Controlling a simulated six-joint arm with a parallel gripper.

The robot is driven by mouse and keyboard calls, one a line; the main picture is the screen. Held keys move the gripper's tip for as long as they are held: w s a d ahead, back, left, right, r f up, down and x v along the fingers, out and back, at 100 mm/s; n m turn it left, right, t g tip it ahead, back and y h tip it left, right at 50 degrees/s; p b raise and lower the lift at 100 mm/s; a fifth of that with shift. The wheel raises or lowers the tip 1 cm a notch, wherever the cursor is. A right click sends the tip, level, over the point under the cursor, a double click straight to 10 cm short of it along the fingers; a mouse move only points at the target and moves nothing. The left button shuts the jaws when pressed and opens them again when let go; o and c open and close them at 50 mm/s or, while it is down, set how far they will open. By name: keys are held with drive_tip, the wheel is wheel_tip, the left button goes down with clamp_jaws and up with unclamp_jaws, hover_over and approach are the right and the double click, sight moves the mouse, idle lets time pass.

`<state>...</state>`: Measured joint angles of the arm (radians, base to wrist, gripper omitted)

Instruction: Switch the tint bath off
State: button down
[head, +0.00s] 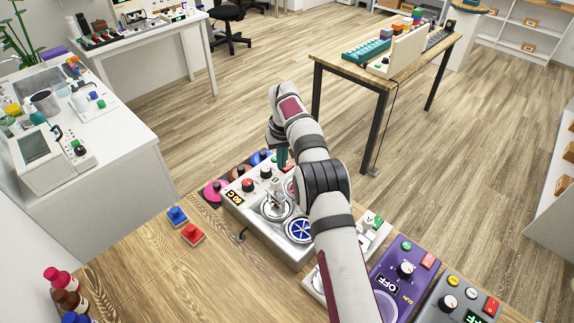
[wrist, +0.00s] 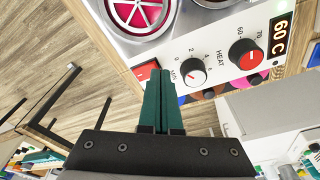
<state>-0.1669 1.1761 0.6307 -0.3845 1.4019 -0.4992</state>
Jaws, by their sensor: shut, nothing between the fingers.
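The tint bath appears to be the pale grey machine (head: 268,240) with round wells on the wooden bench. Its display (wrist: 281,37) is lit and reads 60 C. A red switch (wrist: 146,70) sits at the panel's edge, partly hidden behind my fingers. My gripper (wrist: 160,78) is shut and empty, its green fingertips beside the red switch; I cannot tell whether they touch it. In the head view my gripper (head: 282,158) is over the machine's far side.
A purple machine (head: 388,283) and a grey machine (head: 450,305), both with OFF displays, stand to the right. Pink, brown and blue round pieces (head: 214,190) lie behind the bath. A blue block (head: 177,216) and a red block (head: 193,234) sit left on clear wood.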

drive_tip(key=shift+f, duration=0.45)
wheel_tip(320, 180, up, 6)
drive_tip(key=shift+r, duration=0.55)
idle(0.4)
drive_tip(key=s+d+r+m+g, duration=0.1)
drive_tip(key=s+d+r+m, duration=0.15)
drive_tip(key=s+r, duration=0.6)
drive_tip(key=s+d+r+m, duration=0.25)
drive_tip(key=s+r, duration=0.25)
drive_tip(key=s, duration=0.6)
drive_tip(key=s+d+f+m, duration=0.1)
drive_tip(key=s+f, duration=0.2)
drive_tip(key=s, duration=1)
drive_tip(key=s+d+f+m+g+y, duration=0.1)
drive_tip(key=s+f+m, duration=0.1)
drive_tip(key=s, duration=1.2)
drive_tip(key=shift+f+m, duration=0.3)
drive_tip(key=shift+f, duration=0.6)
